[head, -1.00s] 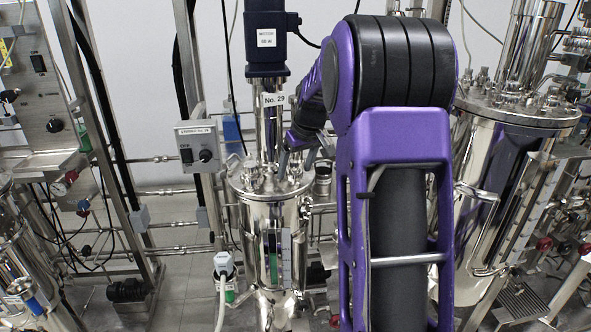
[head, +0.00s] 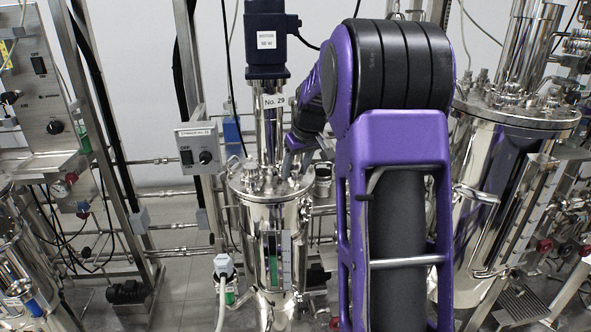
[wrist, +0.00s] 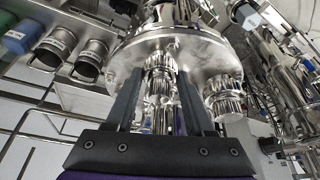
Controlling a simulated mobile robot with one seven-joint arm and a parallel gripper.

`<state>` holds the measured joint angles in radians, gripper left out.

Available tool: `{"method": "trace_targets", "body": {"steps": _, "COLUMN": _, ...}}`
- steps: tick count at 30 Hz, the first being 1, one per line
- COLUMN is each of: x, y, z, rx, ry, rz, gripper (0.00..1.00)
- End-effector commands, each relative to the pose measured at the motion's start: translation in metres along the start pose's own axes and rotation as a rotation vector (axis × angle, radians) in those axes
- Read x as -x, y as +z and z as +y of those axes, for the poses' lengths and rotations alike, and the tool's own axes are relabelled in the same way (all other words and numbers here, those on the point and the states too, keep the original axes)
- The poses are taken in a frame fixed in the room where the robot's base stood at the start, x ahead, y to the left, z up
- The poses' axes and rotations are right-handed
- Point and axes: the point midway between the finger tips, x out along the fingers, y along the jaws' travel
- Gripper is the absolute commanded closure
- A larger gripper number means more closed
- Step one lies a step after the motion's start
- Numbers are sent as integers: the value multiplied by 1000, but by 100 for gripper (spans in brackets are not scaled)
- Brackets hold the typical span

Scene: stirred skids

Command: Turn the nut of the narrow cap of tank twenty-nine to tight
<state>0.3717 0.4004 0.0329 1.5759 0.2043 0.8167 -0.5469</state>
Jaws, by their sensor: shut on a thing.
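Tank twenty-nine (head: 258,222) is a shiny steel vessel below the "No. 29" tag (head: 274,101). Its round lid (wrist: 205,60) carries several fittings. In the wrist view my gripper (wrist: 160,84) has one finger on each side of a ribbed steel nut (wrist: 158,82) on the narrower cap, and is shut on it. A wider ribbed cap (wrist: 224,98) stands to the right, just outside the right finger. In the head view my gripper (head: 291,160) reaches the lid from the right; the gripped nut is hard to make out there.
A motor (head: 265,42) and steel column rise above the lid. A stirrer control box (head: 198,147) is at the left. A larger steel tank (head: 483,165) stands at the right.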

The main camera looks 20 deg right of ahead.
Motion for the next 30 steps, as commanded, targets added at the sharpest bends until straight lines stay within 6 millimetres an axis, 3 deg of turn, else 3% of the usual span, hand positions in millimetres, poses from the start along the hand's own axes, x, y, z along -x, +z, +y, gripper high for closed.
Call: {"method": "trace_targets", "body": {"steps": 30, "x": 1, "y": -2, "z": -4, "rx": -383, "ry": 160, "rz": 0, "gripper": 100}}
